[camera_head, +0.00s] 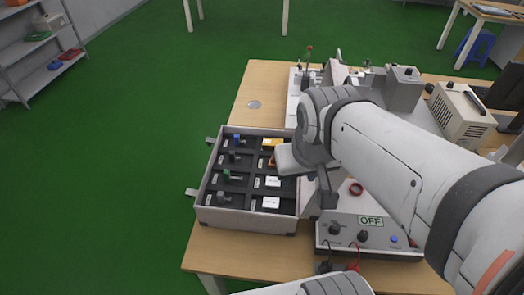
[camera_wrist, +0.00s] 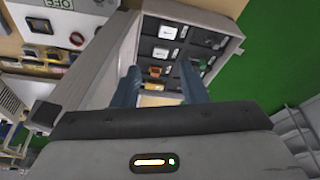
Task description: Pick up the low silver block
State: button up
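A grey case (camera_head: 245,217) with dark compartments lies open on the wooden table. A small grey piece (camera_head: 224,197) sits in its front left compartment; it may be the low silver block, but I cannot tell its height. Blue, dark and green-topped pieces sit behind it in the same column. In the right column are white blocks (camera_head: 272,182) and orange pieces. My gripper (camera_wrist: 161,70) is open, with its two blue-grey fingers apart and nothing visible held between them. It is over the case area. My arm hides part of the case's right side in the head view.
A grey control box marked OFF (camera_head: 370,221) stands right of the case, with a red ring (camera_head: 356,189) on top. Instruments and a beige power unit (camera_head: 460,110) stand farther back. Bare tabletop (camera_head: 262,85) shows behind the case. Shelves stand at far left.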

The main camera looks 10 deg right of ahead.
jog(key=shift+o, duration=0.8)
jog(key=shift+w+f, duration=0.1)
jog(key=shift+w, duration=0.15)
jog(key=o, duration=0.5)
jog(key=w+f+m+g+b, duration=0.1)
jog(key=w+f+b, duration=0.1)
jog(key=w+f, duration=0.5)
jog(key=w, duration=0.3)
jog(key=shift+w+d+f+m+g, duration=0.15)
jog(key=shift+w+d+m+g, duration=0.15)
jog(key=shift+w+d, duration=0.1)
jog(key=m+g+b, duration=0.2)
send_near(273, 181)
jog(key=shift+s+d+f, duration=0.15)
jog(key=shift+s+f, duration=0.35)
jog(key=shift+s, duration=0.25)
notch_tip(273, 181, down, 2)
jog(key=shift+w+f, duration=0.15)
jog(key=shift+f, duration=0.1)
jog(key=shift+w+f+p, duration=0.2)
jog(key=shift+f+p, duration=0.1)
jog(key=shift+f, duration=0.55)
jog(key=shift+w+f+p, duration=0.2)
jog(key=shift+f+p, duration=0.1)
jog(key=shift+f, duration=0.6)
jog(key=shift+w+f+p, duration=0.2)
jog(key=shift+f+p, duration=0.1)
jog(key=shift+f, duration=0.55)
